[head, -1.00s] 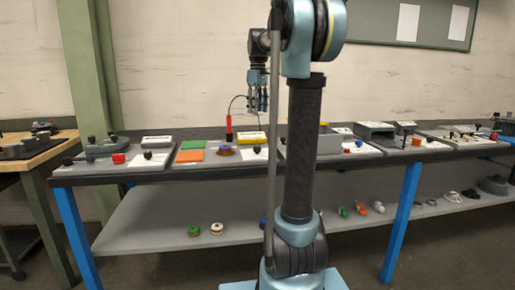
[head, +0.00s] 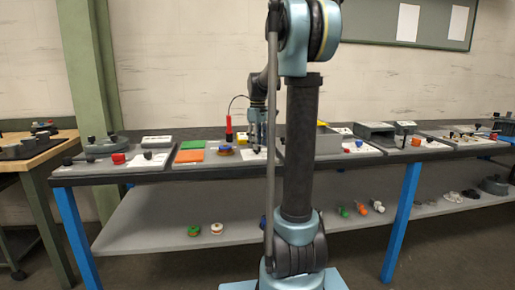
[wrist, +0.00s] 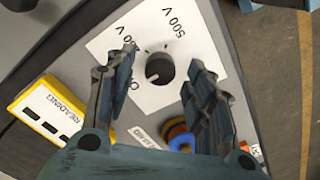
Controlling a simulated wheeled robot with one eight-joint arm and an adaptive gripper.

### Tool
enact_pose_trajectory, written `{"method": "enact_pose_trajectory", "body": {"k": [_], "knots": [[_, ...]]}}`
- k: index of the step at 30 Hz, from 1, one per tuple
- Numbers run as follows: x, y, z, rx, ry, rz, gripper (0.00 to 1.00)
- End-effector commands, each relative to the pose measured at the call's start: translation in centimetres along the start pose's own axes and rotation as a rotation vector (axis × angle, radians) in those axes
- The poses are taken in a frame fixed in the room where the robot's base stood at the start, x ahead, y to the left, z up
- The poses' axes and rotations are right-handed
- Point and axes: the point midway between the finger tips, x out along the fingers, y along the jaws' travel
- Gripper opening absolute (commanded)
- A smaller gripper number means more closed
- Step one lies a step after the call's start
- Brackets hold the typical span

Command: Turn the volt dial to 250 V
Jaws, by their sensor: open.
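The volt dial is a round black knob (wrist: 160,69) on a white plate (wrist: 196,25). In the wrist view the plate shows "500 V" at the upper right and a partly hidden label ending in "V" at the upper left. A label near the left finger is mostly covered. A small pale mark on the knob seems to face lower left, towards that covered label. My gripper (wrist: 161,63) is open, with one finger on each side of the knob and gaps showing. In the head view my gripper (head: 257,143) is low over the plate.
A yellow meter marked "READING" (wrist: 44,112) lies left of the plate in the wrist view. A blue and orange round piece (wrist: 180,137) is close below the dial. A red upright handle with a cable (head: 229,132) stands just left of my gripper.

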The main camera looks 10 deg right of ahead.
Motion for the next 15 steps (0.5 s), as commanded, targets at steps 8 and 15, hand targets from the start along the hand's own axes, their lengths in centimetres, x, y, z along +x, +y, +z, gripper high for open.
{"method": "enact_pose_trajectory", "body": {"k": [8, 15], "knots": [[1.9, 0.0, 0.0, 0.000, 0.000, 0.000, 0.49], [2.0, 0.0, 0.0, 0.000, 0.000, 0.000, 0.49]]}}
